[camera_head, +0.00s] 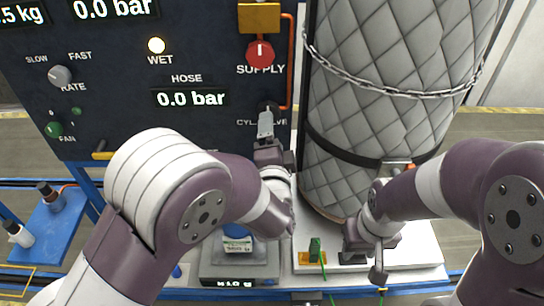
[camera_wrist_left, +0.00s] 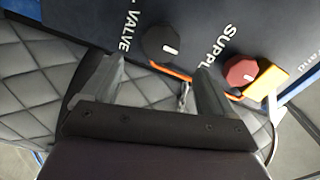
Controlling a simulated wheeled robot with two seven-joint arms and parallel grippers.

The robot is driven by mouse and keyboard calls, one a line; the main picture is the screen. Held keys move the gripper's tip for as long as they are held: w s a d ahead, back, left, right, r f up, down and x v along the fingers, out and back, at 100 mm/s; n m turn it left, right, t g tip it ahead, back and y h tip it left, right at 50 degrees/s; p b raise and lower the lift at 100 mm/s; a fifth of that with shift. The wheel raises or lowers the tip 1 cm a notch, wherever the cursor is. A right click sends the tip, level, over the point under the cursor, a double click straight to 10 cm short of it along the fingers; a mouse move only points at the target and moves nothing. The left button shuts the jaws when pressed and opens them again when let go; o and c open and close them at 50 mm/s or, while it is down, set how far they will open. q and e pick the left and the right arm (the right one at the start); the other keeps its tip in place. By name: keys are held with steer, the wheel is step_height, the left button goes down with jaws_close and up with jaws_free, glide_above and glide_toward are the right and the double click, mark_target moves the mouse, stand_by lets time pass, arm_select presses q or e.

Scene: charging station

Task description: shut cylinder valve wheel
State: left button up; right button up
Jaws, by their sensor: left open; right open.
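The cylinder valve wheel is a black round knob with a white mark on the dark panel. It shows clearly in the left wrist view (camera_wrist_left: 163,45), beside the word VALVE. In the head view only its dark upper edge (camera_head: 268,105) shows above my left gripper (camera_head: 266,126), which hides most of it and part of its label. In the left wrist view my left gripper (camera_wrist_left: 153,75) has its two fingers spread apart, with the knob beyond the gap and nothing between them. My right gripper (camera_head: 365,263) is open at the lower right, low over the white platform, away from the valve.
A red SUPPLY knob (camera_head: 260,54) sits above the valve, with an orange pipe (camera_head: 292,75) beside it. A quilted grey cylinder (camera_head: 385,85) with a chain stands right of the panel. A blue-topped container (camera_head: 237,240) stands on a scale (camera_head: 215,270) below.

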arm_select(q)
steer(key=s+b, duration=0.1)
steer(key=s, duration=0.4)
stand_by(0.3)
